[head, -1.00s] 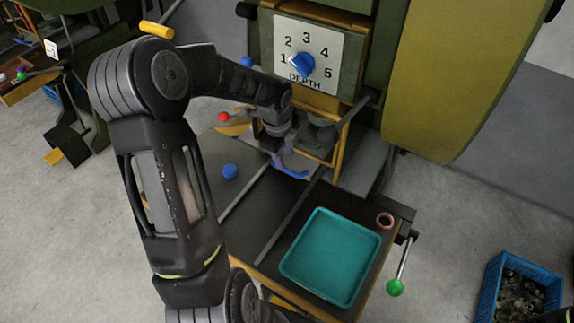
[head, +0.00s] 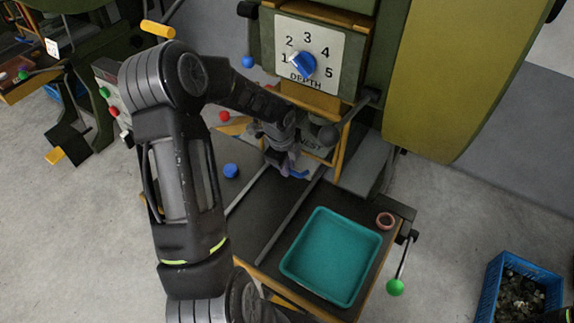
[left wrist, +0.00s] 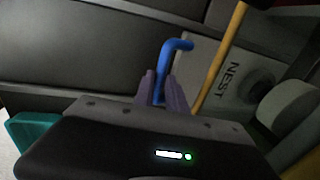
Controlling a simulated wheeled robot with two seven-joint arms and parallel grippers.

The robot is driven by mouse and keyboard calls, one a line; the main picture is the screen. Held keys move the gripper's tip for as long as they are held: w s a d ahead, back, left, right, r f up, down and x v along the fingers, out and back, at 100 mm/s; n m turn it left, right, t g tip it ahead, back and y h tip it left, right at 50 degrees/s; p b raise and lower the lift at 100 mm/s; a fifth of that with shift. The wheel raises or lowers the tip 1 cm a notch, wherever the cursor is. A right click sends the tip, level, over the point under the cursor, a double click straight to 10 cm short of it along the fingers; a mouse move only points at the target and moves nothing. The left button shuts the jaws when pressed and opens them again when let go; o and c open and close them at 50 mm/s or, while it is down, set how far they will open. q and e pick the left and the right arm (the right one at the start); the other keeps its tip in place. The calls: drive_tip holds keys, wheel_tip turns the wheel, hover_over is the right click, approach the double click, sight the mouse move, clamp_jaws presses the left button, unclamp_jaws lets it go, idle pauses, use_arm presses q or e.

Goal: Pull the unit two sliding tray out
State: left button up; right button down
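A blue bent handle (head: 299,174) shows low in front of the machine, behind the dark worktop; it also shows in the left wrist view (left wrist: 166,62). The sliding tray it may belong to cannot be made out clearly. My left gripper (head: 287,165) is at this handle. In the left wrist view its two purple-grey fingers (left wrist: 163,88) stand on either side of the handle's shaft, very close to it. Whether they press on it cannot be told. I cannot make out my right gripper.
A teal tray (head: 330,258) and a copper ring (head: 385,221) sit on the worktop. A green-knobbed lever (head: 395,287) juts out at its right. The depth dial (head: 302,63) is above. A blue crate (head: 491,289) stands on the floor at right.

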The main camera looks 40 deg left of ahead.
use_arm(q)
clamp_jaws()
idle(0.9)
drive_tip(key=shift+s, duration=0.15)
use_arm(e)
drive_tip(key=shift+s, duration=0.1)
